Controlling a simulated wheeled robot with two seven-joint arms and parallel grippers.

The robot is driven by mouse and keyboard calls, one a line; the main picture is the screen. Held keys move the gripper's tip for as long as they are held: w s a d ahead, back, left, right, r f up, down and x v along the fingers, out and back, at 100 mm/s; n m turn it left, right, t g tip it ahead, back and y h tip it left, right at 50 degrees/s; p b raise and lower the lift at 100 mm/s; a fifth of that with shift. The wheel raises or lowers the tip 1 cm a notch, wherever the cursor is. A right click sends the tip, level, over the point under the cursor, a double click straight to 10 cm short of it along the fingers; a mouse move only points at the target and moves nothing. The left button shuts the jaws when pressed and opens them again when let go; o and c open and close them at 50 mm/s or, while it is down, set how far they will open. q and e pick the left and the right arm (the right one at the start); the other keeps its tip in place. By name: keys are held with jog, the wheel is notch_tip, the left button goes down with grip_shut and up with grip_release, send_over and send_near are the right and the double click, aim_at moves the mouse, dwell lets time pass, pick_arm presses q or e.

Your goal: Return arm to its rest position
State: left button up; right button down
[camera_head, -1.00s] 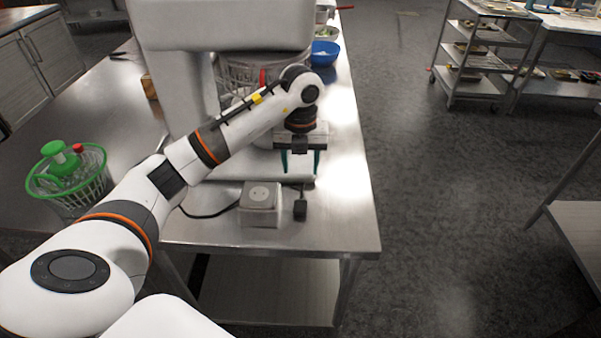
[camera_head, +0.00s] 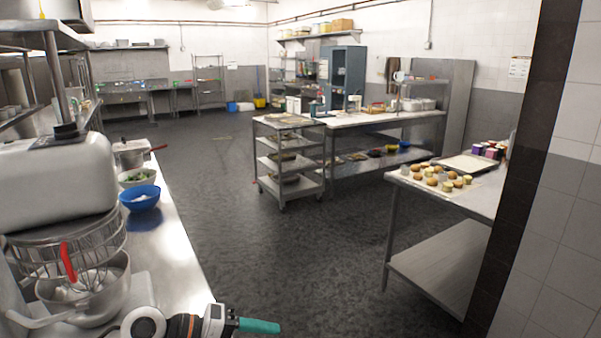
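My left gripper (camera_head: 258,326) shows at the bottom edge of the head view, in front of the mixer. Its arm comes in from the lower left, and its teal finger points right. The fingers overlap from this angle, so I cannot tell whether they are open or shut. I see no object held in the visible part. My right arm and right gripper are not in view.
A large white mixer (camera_head: 58,180) with a steel bowl (camera_head: 112,290) and wire guard stands at left. A blue bowl (camera_head: 140,198) is behind it on the steel counter (camera_head: 165,250). Open floor (camera_head: 270,250) lies to the right, before a cupcake table (camera_head: 430,187).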

pick_arm(q)
notch_tip(320, 180, up, 6)
jog(key=d+n+t+h, duration=0.2)
jog(key=n+t+h, duration=0.2)
jog(key=t+h, duration=0.1)
jog(key=a+r+n+t+y, duration=0.3)
jog(key=a+n+t+y, duration=0.1)
jog(key=n+t, duration=0.5)
jog(key=s+a+f+n+g+y, duration=0.2)
jog(key=s+a+f+n+y, duration=0.2)
jog(key=a+f+n+y, duration=1.05)
jog(key=s+d+f+n+g, duration=0.2)
jog(key=s+f+g, duration=0.4)
jog(key=s, duration=0.4)
jog(key=s+d+f+n+g, duration=0.2)
jog(key=s+f+g, duration=0.45)
jog(key=s, duration=0.35)
notch_tip(320, 180, down, 28)
jog(key=s+f, duration=0.1)
jog(key=s, duration=0.2)
jog(key=s+a+f+g, duration=0.2)
jog(key=s+a+f, duration=0.1)
jog(key=s+f, duration=1)
jog(key=shift+s+f+m, duration=0.2)
jog(key=shift+s+m, duration=0.25)
jog(key=shift+s, duration=0.65)
